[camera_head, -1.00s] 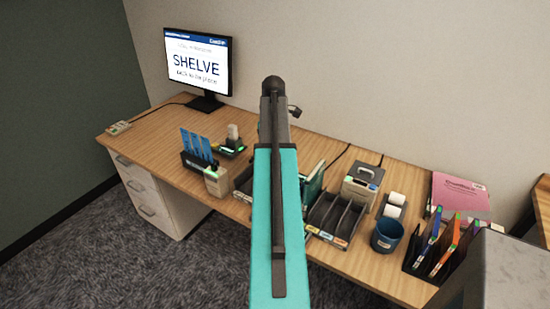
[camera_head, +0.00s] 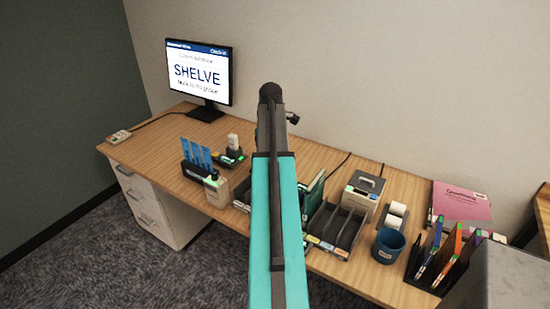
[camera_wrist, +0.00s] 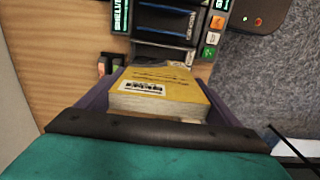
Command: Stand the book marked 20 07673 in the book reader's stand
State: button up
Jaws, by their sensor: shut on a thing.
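A yellow book (camera_wrist: 165,90) with a white barcode label is between the jaws of my gripper (camera_wrist: 160,100) in the wrist view. My gripper is shut on it. The number on its label is too small to read. In the head view my arm hides my gripper and the book. I cannot tell for sure which piece is the book reader's stand. A dark unit (camera_wrist: 165,28) with lit and labelled parts lies just beyond the book in the wrist view.
The left of the desk is mostly clear.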

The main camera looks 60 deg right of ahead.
jog(key=w+a+r+n, duration=0.2)
jog(key=w+a+r, duration=0.1)
jog(key=w+a, duration=0.55)
jog(key=w+a+r+n, duration=0.1)
jog(key=w+a+r, duration=0.1)
jog(key=w+a, duration=0.7)
jog(key=w+a+f+n, duration=0.1)
jog(key=w+a+f, duration=0.1)
jog(key=a, duration=1.1)
jog(key=w+a+f+n+b, duration=0.1)
jog(key=w+a+f, duration=0.2)
jog(key=a, duration=1)
jog(key=w+a+f, duration=0.2)
jog(key=a, duration=1.1)
jog(key=shift+w+a+f+n+b, duration=0.2)
jog(key=shift+w+a+n+b, duration=0.05)
jog(key=shift+a+n+b, duration=0.15)
jog(key=shift+s, duration=0.1)
